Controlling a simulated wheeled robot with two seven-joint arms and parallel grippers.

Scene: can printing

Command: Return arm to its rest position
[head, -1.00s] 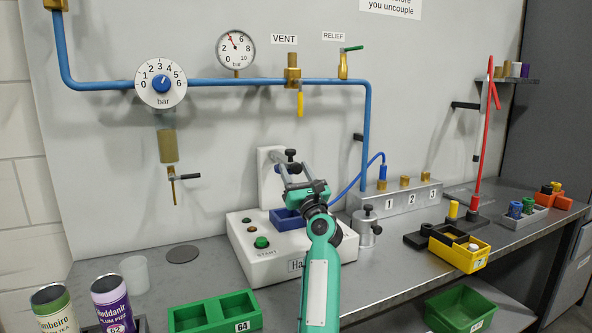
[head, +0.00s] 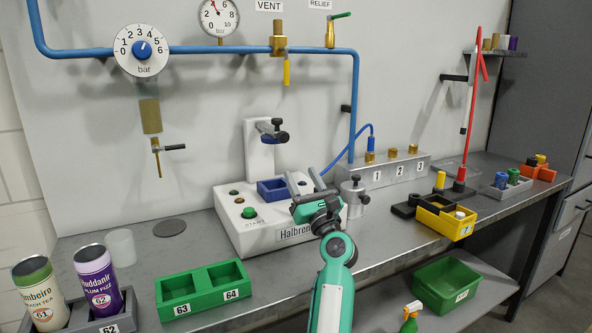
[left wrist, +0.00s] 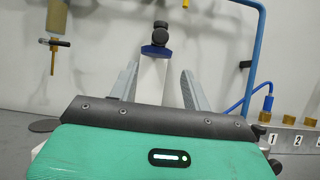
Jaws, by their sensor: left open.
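My left gripper (head: 302,183) is open and empty in the head view, in front of the white printing machine (head: 282,238) marked "Halbren". Its two fingers also show spread apart in the left wrist view (left wrist: 158,82). They point toward the machine's upright post with a dark clamp head (head: 272,130). The blue cradle (head: 272,190) on the machine looks empty from here. My left arm reaches up from the bottom of the head view. My right gripper is not in view.
Two cans, 61 (head: 41,290) and 62 (head: 97,277), stand in a grey rack at the front left. An empty green tray (head: 203,291) marked 63 and 64 lies right of them. A grey valve block (head: 395,172) and yellow bin (head: 446,220) are right. A green bin (head: 447,285) sits below.

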